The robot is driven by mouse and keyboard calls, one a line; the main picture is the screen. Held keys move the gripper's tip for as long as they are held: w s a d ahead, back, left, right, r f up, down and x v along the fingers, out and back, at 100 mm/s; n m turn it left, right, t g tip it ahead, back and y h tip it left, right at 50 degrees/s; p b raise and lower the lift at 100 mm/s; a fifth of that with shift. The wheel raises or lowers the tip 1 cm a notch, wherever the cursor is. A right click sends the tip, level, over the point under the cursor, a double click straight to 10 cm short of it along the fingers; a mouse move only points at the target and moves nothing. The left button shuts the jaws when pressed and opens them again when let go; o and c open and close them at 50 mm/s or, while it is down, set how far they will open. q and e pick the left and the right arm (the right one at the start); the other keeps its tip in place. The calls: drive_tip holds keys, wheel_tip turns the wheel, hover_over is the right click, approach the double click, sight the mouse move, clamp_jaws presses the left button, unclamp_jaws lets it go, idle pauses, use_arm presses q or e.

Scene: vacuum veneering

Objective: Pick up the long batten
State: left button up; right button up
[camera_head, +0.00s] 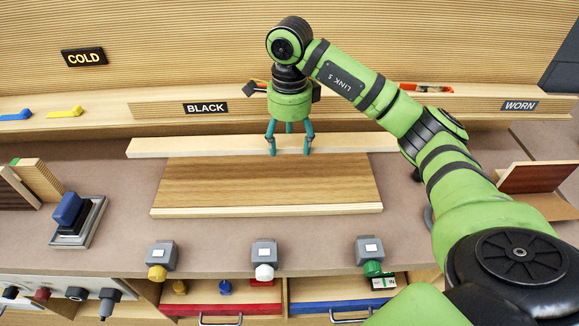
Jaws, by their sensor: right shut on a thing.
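The long batten (190,147) is a pale, straight wooden strip lying left to right along the back of the bench. It runs just behind a brown veneered panel (265,183). My right gripper (289,148) reaches down from above onto the middle of the batten, with its teal fingers shut on it. I cannot tell whether the batten is lifted off the surface. The batten's right end is partly hidden behind my right arm. My left gripper is not in view.
A shelf behind carries labels reading BLACK (206,108) and WORN (520,106). A blue-handled tool (70,210) stands at the left beside wood samples (38,179). Grey boxes with coloured knobs (264,254) line the front edge above open drawers. A reddish-brown board (536,178) is at the right.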

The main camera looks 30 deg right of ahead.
wheel_tip(320, 180, up, 6)
drive_tip(key=shift+f+p, duration=0.25)
drive_tip(key=shift+p, duration=0.3)
wheel_tip(320, 180, up, 6)
drive_tip(key=p, duration=0.5)
